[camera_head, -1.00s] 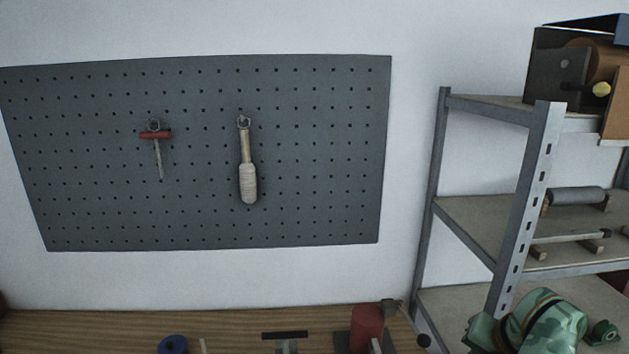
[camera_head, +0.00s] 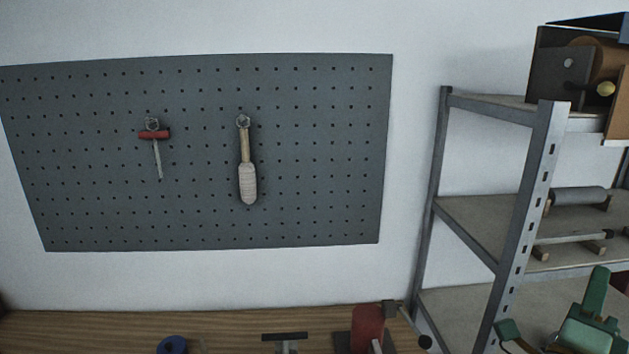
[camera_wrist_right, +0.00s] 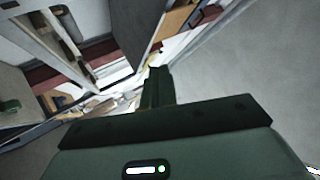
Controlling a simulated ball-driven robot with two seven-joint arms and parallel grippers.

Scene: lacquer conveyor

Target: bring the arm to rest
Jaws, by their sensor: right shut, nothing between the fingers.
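My right gripper (camera_head: 597,275) is at the lower right of the head view, in front of the shelf rack. Its green fingers point up, closed together, with nothing between them. In the right wrist view the shut fingers (camera_wrist_right: 157,75) stand up from the dark palm edge, and they hold nothing. My left gripper is not in view.
A metal shelf rack (camera_head: 528,195) stands at the right, behind my right gripper. A grey pegboard (camera_head: 320,150) carries a red-handled tool (camera_head: 154,134) and a wrapped-handle tool (camera_head: 247,180). A wooden bench (camera_head: 80,330) below holds a red object (camera_head: 367,325) and a blue roll (camera_head: 172,345).

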